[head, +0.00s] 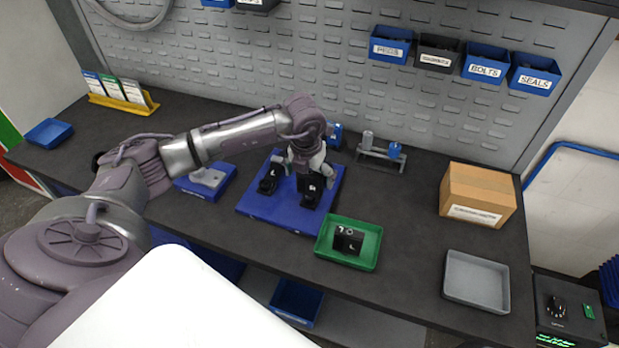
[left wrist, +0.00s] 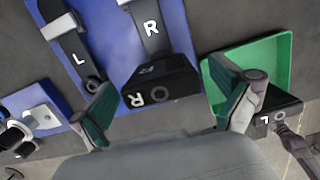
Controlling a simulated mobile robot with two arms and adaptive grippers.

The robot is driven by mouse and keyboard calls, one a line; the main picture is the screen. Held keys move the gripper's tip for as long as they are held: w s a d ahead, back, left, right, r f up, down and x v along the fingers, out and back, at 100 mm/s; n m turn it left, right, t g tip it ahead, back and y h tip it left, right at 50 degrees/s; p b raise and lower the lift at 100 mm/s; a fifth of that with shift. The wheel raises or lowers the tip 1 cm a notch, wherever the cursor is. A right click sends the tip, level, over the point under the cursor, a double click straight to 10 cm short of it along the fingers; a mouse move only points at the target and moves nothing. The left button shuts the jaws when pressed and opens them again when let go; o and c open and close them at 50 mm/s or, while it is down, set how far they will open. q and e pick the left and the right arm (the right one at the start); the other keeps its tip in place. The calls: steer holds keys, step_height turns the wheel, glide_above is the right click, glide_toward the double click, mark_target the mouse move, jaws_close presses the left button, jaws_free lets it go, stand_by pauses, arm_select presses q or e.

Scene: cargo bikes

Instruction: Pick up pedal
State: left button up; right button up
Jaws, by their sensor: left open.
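A black pedal marked R (left wrist: 160,88) lies at the near end of the black crank arm marked R (left wrist: 150,30); I cannot tell whether they are joined. It also shows in the head view (head: 312,192), partly hidden by my gripper. A second black pedal (head: 348,240), marked L in the left wrist view (left wrist: 272,115), lies in the green tray (head: 323,253). My left gripper (head: 308,174) is open above the blue mat (head: 262,207). In the left wrist view its fingers (left wrist: 170,92) stand either side of the R pedal. My right gripper is out of view.
A black crank arm marked L (head: 268,185) lies on the mat. A blue tray with grey parts (head: 222,190) is to the left. A grey stand (head: 380,157), cardboard box (head: 478,194) and empty grey tray (head: 477,281) are to the right, with free bench between.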

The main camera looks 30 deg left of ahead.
arm_select(q)
steer(key=shift+w+f, duration=0.15)
steer(key=shift+f, duration=0.5)
steer(key=c, duration=1.3)
steer(key=shift+r, duration=0.1)
steer(key=shift+c, duration=0.3)
steer(key=shift+r, duration=0.1)
